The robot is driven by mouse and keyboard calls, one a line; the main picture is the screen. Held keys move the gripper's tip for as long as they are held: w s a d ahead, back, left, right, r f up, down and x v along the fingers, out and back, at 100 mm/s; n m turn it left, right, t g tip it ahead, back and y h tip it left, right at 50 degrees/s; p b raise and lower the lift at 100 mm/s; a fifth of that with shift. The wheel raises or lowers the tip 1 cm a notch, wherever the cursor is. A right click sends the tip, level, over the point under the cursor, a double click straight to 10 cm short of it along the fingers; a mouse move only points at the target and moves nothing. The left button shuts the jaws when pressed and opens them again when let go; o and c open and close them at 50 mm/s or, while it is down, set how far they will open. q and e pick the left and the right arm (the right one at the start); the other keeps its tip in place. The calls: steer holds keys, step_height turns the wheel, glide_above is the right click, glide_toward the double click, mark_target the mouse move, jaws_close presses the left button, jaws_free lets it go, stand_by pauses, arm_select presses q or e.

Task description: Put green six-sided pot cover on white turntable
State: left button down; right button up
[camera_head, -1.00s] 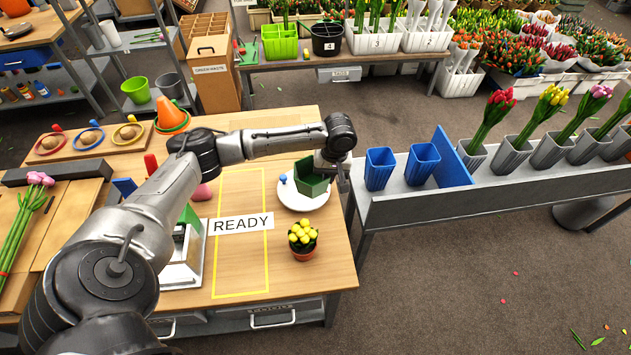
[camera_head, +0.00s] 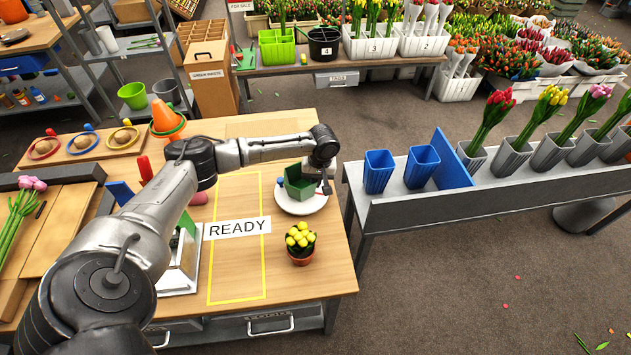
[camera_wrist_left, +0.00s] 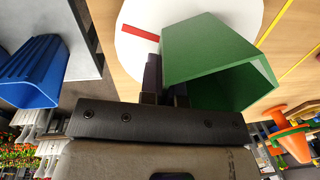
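The green six-sided pot cover (camera_head: 297,187) is at the white turntable (camera_head: 287,206), near the table's right edge. Its open end faces the camera in the left wrist view (camera_wrist_left: 215,55), where the white turntable (camera_wrist_left: 135,60) with a red stripe lies behind it. My left gripper (camera_head: 322,184) is at the cover's right side. In the left wrist view its dark fingers (camera_wrist_left: 165,88) close on the cover's wall. The cover's underside is hidden, so I cannot tell whether it touches the turntable. My right gripper is out of view.
A potted yellow flower (camera_head: 300,242) stands just in front of the turntable. The READY sign (camera_head: 237,227) and yellow-outlined area are to the left. Blue vases (camera_head: 378,172) stand on the grey bench to the right, across a gap.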

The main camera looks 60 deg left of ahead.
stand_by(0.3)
arm_select(q)
steer(key=c, duration=1.3)
jaws_free()
steer(key=shift+c, duration=0.2)
step_height(320, 180, up, 12)
steer(key=w+p, duration=0.1)
steer(key=p, duration=0.1)
steer(key=shift+w+d, duration=0.2)
steer(key=shift+d, duration=0.2)
